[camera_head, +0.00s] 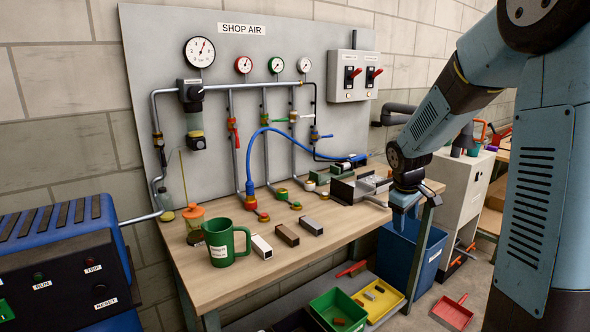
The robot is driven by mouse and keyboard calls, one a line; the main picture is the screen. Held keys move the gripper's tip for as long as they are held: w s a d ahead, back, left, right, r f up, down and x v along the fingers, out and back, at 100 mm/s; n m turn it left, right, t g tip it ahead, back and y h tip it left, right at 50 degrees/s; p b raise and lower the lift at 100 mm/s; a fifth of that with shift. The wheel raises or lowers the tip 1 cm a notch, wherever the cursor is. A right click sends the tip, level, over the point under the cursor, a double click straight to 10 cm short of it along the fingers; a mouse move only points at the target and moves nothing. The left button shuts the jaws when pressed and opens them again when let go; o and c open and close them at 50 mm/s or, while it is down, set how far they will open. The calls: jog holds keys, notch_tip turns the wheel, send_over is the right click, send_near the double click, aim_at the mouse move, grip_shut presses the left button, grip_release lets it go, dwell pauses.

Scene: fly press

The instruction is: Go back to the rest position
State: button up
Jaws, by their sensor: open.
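My gripper (403,212) hangs pointing down from my blue-grey arm, at the right end of the wooden bench (215,284). Its jaws are open and I see nothing between them. It is in front of a grey metal fixture (347,193) on the bench and above a blue bin (426,262). The fingertips are small in this view, and whether they touch anything is hard to tell.
A green mug (221,246), an orange-lidded jar (194,217) and several small blocks (286,235) stand on the bench. A shop air panel (262,130) with pipes rises behind. Green (340,310) and yellow (378,300) trays sit below. A red dustpan (455,312) lies on the floor.

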jog(key=s+a+r+m+t, duration=0.1)
jog(key=s+a+r+m, duration=0.1)
jog(key=s+r, duration=0.3)
jog(key=s+a+r+m+t+y, duration=0.1)
jog(key=s+r, duration=0.3)
jog(key=s, duration=0.9)
jog(key=s+a+r+m+t+y, duration=0.1)
jog(key=s+a+r+m, duration=0.3)
jog(key=s, duration=0.6)
jog(key=shift+r, duration=0.8)
